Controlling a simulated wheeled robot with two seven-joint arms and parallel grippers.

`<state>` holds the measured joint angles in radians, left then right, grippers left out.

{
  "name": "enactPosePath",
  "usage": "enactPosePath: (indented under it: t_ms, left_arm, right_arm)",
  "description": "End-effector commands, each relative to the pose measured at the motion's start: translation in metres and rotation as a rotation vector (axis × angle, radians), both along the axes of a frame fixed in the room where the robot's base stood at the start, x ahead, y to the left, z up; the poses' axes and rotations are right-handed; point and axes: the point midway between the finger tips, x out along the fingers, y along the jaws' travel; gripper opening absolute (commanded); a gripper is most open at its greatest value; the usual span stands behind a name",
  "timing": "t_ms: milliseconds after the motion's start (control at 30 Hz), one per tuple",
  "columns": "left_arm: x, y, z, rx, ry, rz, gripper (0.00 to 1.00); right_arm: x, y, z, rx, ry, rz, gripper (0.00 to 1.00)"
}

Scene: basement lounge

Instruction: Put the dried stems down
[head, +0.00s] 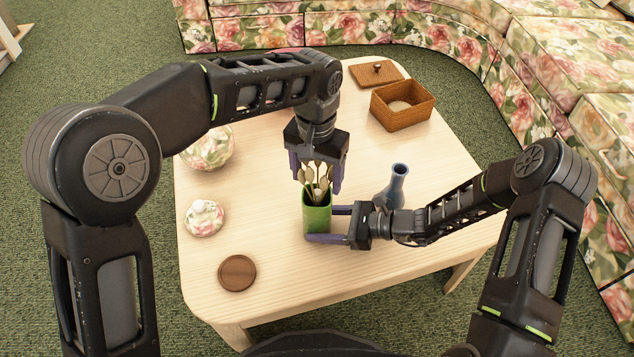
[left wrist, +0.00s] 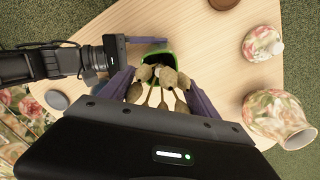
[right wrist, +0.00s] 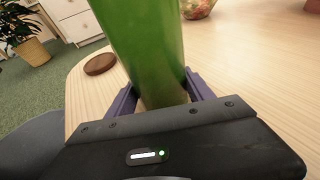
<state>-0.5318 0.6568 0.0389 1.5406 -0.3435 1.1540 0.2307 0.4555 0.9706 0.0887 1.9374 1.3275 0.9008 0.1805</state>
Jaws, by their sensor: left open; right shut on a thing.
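The dried stems (head: 316,178) stand in a green vase (head: 317,214) on the table, with their pale heads above its rim. My left gripper (head: 317,174) points down over the vase, open, with one finger on either side of the stem heads. In the left wrist view the stems (left wrist: 157,85) lie between the spread fingers, above the green rim (left wrist: 158,58). My right gripper (head: 323,225) is shut on the vase from the right. The vase (right wrist: 145,45) fills the middle of the right wrist view. The lower stems are hidden inside the vase.
A blue bottle vase (head: 394,184) stands just right of the green vase, close to my right gripper. A floral pot (head: 208,153), a smaller floral piece (head: 204,217) and a brown disc (head: 237,273) are left. A wicker basket (head: 402,106) and lid (head: 379,73) are at the back.

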Motion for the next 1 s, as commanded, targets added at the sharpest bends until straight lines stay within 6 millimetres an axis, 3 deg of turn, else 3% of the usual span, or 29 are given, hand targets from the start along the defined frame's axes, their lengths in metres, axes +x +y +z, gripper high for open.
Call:
enactPosePath:
  t_ms: [200,433,1000]
  left_arm:
    - [0.001,-0.001,0.048,-0.003,-0.004,-0.001,0.70]
    - [0.000,0.000,0.083,-0.002,-0.001,-0.001,0.70]
    - [0.000,0.000,0.089,-0.001,0.000,-0.001,0.70]
  right_arm:
    - [0.000,0.000,0.000,0.000,0.000,0.000,0.25]
    - [0.000,0.000,0.000,0.000,0.000,0.000,0.25]
    - [0.000,0.000,0.000,0.000,0.000,0.000,0.25]
